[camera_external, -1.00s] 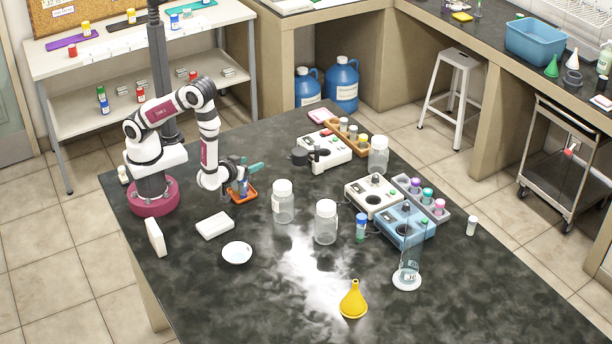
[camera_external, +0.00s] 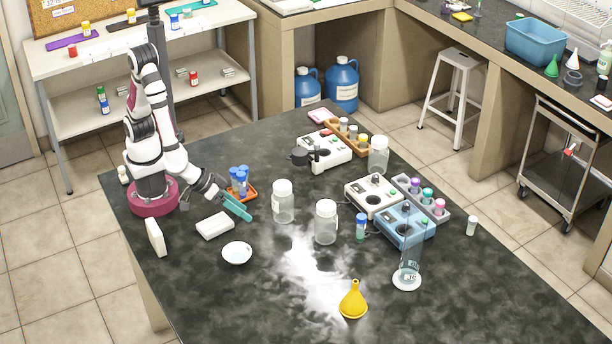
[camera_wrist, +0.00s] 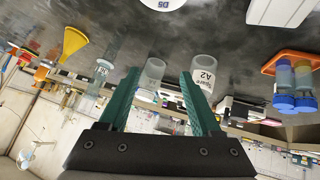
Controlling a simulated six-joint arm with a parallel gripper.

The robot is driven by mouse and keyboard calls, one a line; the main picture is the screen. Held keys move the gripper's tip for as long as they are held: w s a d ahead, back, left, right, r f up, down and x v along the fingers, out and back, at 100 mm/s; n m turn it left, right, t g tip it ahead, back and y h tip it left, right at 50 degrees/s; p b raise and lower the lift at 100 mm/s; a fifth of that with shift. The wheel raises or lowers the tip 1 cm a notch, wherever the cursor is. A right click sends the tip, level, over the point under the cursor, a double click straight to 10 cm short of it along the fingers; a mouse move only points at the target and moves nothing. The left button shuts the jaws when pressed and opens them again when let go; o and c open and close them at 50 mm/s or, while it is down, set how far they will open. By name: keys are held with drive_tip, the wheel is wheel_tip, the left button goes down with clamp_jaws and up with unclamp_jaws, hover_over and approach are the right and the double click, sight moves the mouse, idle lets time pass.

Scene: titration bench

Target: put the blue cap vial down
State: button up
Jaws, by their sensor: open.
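Several blue cap vials (camera_external: 239,173) stand close together in a small orange tray (camera_external: 250,193) on the dark bench, near my base. In the wrist view, which is upside down, blue caps (camera_wrist: 284,102) and the orange tray (camera_wrist: 290,58) show at the right. My gripper (camera_external: 247,213) is just in front of the tray, apart from the vials. Its teal fingers are spread with nothing between them, and they show open in the wrist view (camera_wrist: 160,72). Another vial with a blue cap (camera_external: 361,227) stands alone near the blue device.
Glass jars (camera_external: 283,203) (camera_external: 326,224) stand right of my gripper. A white block (camera_external: 215,225) and a white dish (camera_external: 237,253) lie in front of it. A yellow funnel (camera_external: 353,302) and a glass cylinder (camera_external: 407,265) stand farther right.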

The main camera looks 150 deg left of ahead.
drive_tip(key=d+r+m+t+h, duration=0.1)
drive_tip(key=d+r+m+h, duration=0.1)
drive_tip(key=d+m+h, duration=0.3)
drive_tip(key=w+d+r+m+t+h, duration=0.1)
drive_tip(key=d+r+m, duration=0.15)
drive_tip(key=d, duration=0.35)
drive_tip(key=d+r+m+t+h, duration=0.1)
drive_tip(key=d+r+m+h, duration=0.25)
drive_tip(key=d, duration=0.25)
drive_tip(key=s+d+m+g, duration=0.3)
drive_tip(key=s+m, duration=0.2)
drive_tip(key=s, duration=0.3)
drive_tip(key=s+a+r+m+g+y, duration=0.2)
drive_tip(key=s+a+m, duration=0.4)
drive_tip(key=s, duration=0.7)
drive_tip(key=shift+s+a+g+y, duration=0.25)
drive_tip(key=shift+a+g+y, duration=0.6)
drive_tip(key=shift+g, duration=0.25)
drive_tip(key=shift+r, duration=0.1)
